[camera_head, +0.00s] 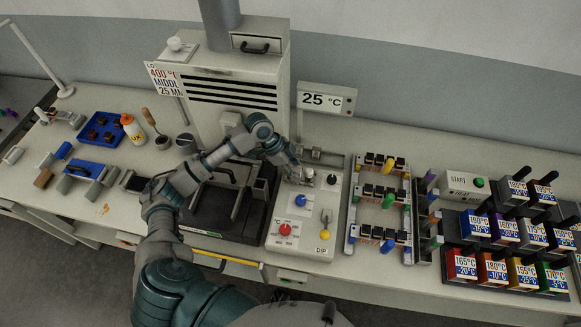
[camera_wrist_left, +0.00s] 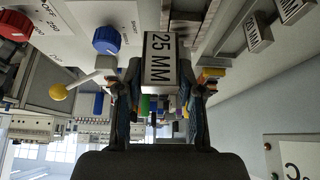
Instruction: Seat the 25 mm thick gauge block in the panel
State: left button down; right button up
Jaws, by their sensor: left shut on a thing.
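My left gripper (camera_head: 296,174) is over the upper part of the pale control panel (camera_head: 308,216). In the left wrist view its two fingers (camera_wrist_left: 160,95) are shut on the sides of a grey block (camera_wrist_left: 160,62) with a white label reading 25 MM. The block's far end meets the panel face in that view, and I cannot tell whether it is in a slot or only in front of it. In the head view the gripper hides most of the block. My right gripper is not in view.
The panel carries a red knob (camera_head: 286,229), a blue knob (camera_head: 300,200), a black knob (camera_head: 332,179) and a yellow-tipped lever (camera_head: 325,234). Other MM-labelled blocks (camera_wrist_left: 259,32) sit close by in the wrist view. A 25 °C display (camera_head: 324,100) stands behind. A connector rack (camera_head: 379,205) is to the right.

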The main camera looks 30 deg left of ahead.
pick_arm(q)
jog(key=w+a, duration=0.2)
jog(key=shift+w+a+f, duration=0.1)
jog(key=shift+w+a, duration=0.15)
jog(key=shift+a, duration=0.1)
notch_tip(320, 180, down, 4)
jog(key=shift+a+r, duration=0.1)
jog(key=shift+r, duration=0.1)
jog(key=c, duration=0.7)
grip_release()
jog(key=v, duration=1.2)
jog(key=shift+s, duration=0.1)
